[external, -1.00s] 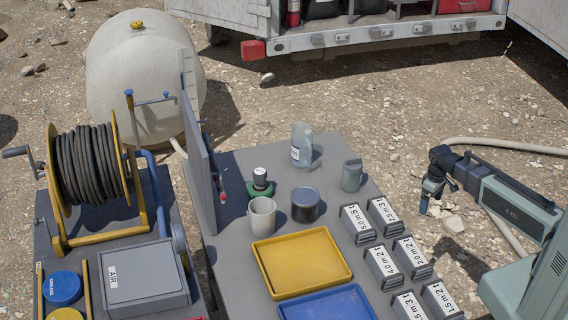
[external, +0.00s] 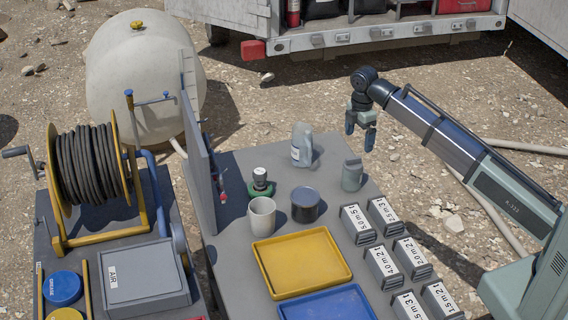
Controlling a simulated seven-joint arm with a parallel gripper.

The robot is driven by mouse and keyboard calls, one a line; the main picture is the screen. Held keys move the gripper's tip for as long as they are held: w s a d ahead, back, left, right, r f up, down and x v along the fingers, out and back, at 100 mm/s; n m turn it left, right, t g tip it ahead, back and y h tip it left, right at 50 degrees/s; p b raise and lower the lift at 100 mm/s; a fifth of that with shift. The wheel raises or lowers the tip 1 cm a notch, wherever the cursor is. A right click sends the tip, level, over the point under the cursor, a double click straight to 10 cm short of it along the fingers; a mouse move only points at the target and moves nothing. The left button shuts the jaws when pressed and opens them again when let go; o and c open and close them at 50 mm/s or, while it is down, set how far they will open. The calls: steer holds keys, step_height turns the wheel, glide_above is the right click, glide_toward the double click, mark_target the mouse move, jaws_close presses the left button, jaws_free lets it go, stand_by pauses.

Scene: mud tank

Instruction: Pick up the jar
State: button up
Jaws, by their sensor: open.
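A short dark round jar (external: 305,206) with a blue-grey top stands upright on the grey table (external: 235,172), right of a pale mug (external: 262,218). A pale translucent bottle (external: 302,150) with a label stands behind it. A grey-green canister (external: 352,176) stands to its right. Which of these containers the task means is not certain; the dark one looks most like a jar. My gripper (external: 360,136) is open and empty, pointing down. It hangs in the air above the table's far right side, apart from all of the containers.
A yellow tray (external: 335,283) and a blue tray (external: 340,312) lie in front. Several labelled blocks (external: 383,262) line the right side. A small green-based item (external: 260,182) stands left, near an upright panel (external: 198,150). A hose reel (external: 90,165) stands further left.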

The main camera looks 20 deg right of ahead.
mark_target(353, 163)
steer(key=shift+s+a+r, duration=0.1)
steer(key=shift+a+r, duration=0.25)
steer(key=shift+f, duration=0.25)
step_height(353, 163, down, 8)
steer(key=shift+r, duration=0.1)
steer(key=shift+s+a+f, duration=0.1)
steer(key=shift+a+f, duration=0.05)
steer(key=shift+f, duration=1.2)
steer(key=shift+a+f, duration=0.15)
steer(key=shift+f, duration=1.15)
steer(key=shift+c, duration=0.2)
steer(key=c, duration=1.3)
steer(key=shift+r, duration=0.15)
